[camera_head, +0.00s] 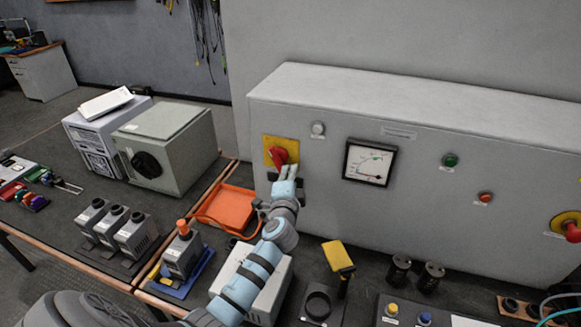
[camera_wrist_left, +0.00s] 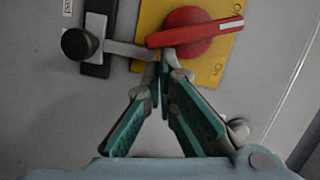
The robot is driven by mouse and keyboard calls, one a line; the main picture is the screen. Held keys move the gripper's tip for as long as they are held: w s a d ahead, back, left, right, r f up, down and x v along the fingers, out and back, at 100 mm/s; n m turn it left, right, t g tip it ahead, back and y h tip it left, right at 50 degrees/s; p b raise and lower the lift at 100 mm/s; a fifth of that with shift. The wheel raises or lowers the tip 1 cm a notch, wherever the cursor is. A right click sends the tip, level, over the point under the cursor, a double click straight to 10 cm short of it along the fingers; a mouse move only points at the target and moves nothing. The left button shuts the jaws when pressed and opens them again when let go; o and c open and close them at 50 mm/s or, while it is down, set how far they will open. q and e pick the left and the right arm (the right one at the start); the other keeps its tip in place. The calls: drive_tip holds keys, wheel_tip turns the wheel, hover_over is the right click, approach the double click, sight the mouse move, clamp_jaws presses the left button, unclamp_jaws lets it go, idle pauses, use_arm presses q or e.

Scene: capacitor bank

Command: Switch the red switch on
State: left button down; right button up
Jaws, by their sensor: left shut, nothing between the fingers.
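The red switch (camera_head: 281,152) is a rotary handle on a yellow plate (camera_head: 269,143) at the left of the grey cabinet front. In the left wrist view the red switch (camera_wrist_left: 190,34) has a white mark at its right end, and its handle lies slightly tilted across the yellow plate (camera_wrist_left: 207,71). My left gripper (camera_head: 289,172) is shut and empty just below the handle. In the left wrist view its fingertips (camera_wrist_left: 164,68) are close by the handle; I cannot tell if they touch. My right gripper is not in view.
A black knob (camera_wrist_left: 79,43) with a grey lever is left of the plate in the wrist view. A gauge (camera_head: 368,163), a green button (camera_head: 450,160) and another red switch (camera_head: 573,232) are farther right. An orange tray (camera_head: 228,207) and a yellow-topped device (camera_head: 338,256) stand below.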

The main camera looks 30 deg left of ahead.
use_arm(q)
drive_tip(key=shift+s+a+f+m+t+y+b, duration=0.1)
drive_tip(key=shift+a+f+m+t+b, duration=0.2)
drive_tip(key=shift+m+b, duration=0.5)
drive_tip(key=shift+s+a+f+m+t+y+b, duration=0.15)
drive_tip(key=shift+f+m+b, duration=0.3)
drive_tip(key=shift+m, duration=0.55)
drive_tip(key=shift+w+a+f+m+t+y+b, duration=0.1)
drive_tip(key=shift+a+f+m+b, duration=0.15)
drive_tip(key=shift+m+b, duration=0.55)
idle(0.6)
drive_tip(key=shift+s+a+f+m+t+b, duration=0.1)
drive_tip(key=shift+a+m+b, duration=0.15)
drive_tip(key=shift+m, duration=0.4)
drive_tip(key=shift+s+a+f+m+t+b, duration=0.15)
drive_tip(key=shift+m+b, duration=0.25)
drive_tip(key=shift+m, duration=0.2)
drive_tip(key=shift+w+a+f+m+t+b, duration=0.1)
drive_tip(key=shift+a+m+b, duration=0.15)
drive_tip(key=shift+m, duration=0.4)
drive_tip(key=shift+s+a+f+m+t+b, duration=0.1)
drive_tip(key=shift+a+m+t+b, duration=0.3)
drive_tip(key=shift+m, duration=0.5)
drive_tip(key=shift+s+a+f+m+t+b, duration=0.15)
drive_tip(key=shift+m+b, duration=0.3)
drive_tip(key=shift+m, duration=0.45)
idle(1.1)
